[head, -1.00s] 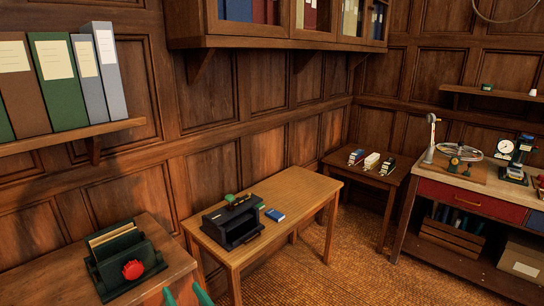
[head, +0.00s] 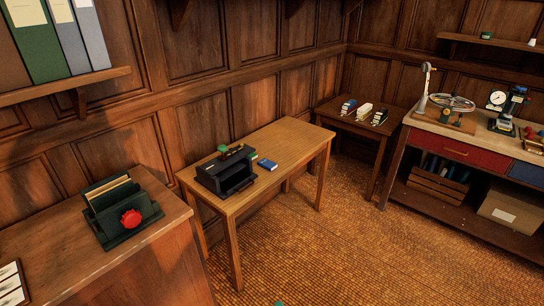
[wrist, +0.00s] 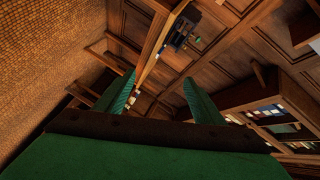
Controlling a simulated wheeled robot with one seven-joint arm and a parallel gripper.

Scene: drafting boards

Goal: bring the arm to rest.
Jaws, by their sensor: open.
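My gripper (wrist: 160,77) shows in the wrist view with its two green ribbed fingers spread apart. Nothing is between them, and the gripper holds nothing. The fingers point out into the room, clear of any surface. The room looks strongly tilted in that view. In the head view only a small teal tip, likely of my gripper (head: 279,303), shows at the bottom edge. The rest of my arm is hidden from the head view.
A wooden table (head: 290,140) bears a black device (head: 226,176) and a blue box (head: 267,164). A desk (head: 150,250) with a green file holder (head: 110,215) stands left. A workbench (head: 400,170) stands right. The floor (head: 330,245) between is clear.

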